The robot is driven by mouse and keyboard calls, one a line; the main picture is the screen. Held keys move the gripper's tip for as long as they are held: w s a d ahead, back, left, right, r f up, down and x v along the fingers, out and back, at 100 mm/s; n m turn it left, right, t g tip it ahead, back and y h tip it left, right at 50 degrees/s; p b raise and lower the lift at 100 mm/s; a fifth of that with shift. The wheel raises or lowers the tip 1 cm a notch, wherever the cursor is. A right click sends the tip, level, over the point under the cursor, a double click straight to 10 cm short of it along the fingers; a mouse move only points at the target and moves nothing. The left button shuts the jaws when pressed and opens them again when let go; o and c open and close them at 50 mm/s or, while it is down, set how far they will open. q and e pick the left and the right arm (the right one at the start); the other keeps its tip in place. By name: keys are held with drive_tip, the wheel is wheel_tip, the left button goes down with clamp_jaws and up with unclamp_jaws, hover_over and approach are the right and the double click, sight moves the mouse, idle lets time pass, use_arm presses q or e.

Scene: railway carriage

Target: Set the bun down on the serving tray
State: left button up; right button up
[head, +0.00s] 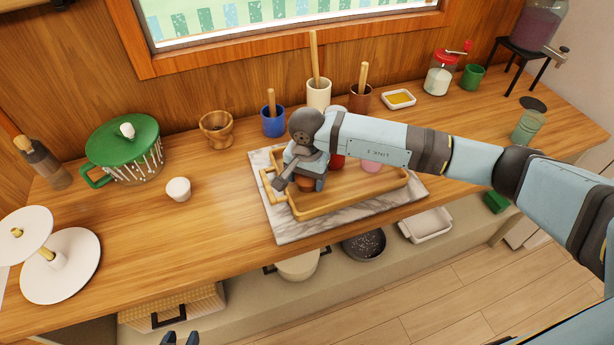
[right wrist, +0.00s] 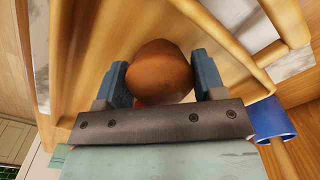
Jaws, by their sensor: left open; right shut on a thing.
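The bun (right wrist: 158,72) is brown and round. It sits between the fingers of my right gripper (right wrist: 160,85), which is shut on it. In the head view my right gripper (head: 303,183) is low over the left part of the wooden serving tray (head: 350,205), and only a little of the bun (head: 305,184) shows. I cannot tell whether the bun touches the tray. The tray lies on a marble slab (head: 285,228). My left gripper (head: 181,339) is open at the bottom edge of the head view, away from the tray, with only its tips showing.
A red item (head: 337,161) and a pink item (head: 372,166) show partly behind my right arm. A blue cup (head: 273,121) and a white crock (head: 318,93) stand behind the slab. The counter between is clear.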

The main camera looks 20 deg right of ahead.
drive_tip(key=shift+f, duration=0.1)
drive_tip(key=o, duration=1)
drive_tip(key=shift+r, duration=0.2)
wheel_tip(320, 180, up, 14)
drive_tip(key=shift+f+b, duration=0.25)
drive_tip(key=shift+b, duration=0.4)
clamp_jaws()
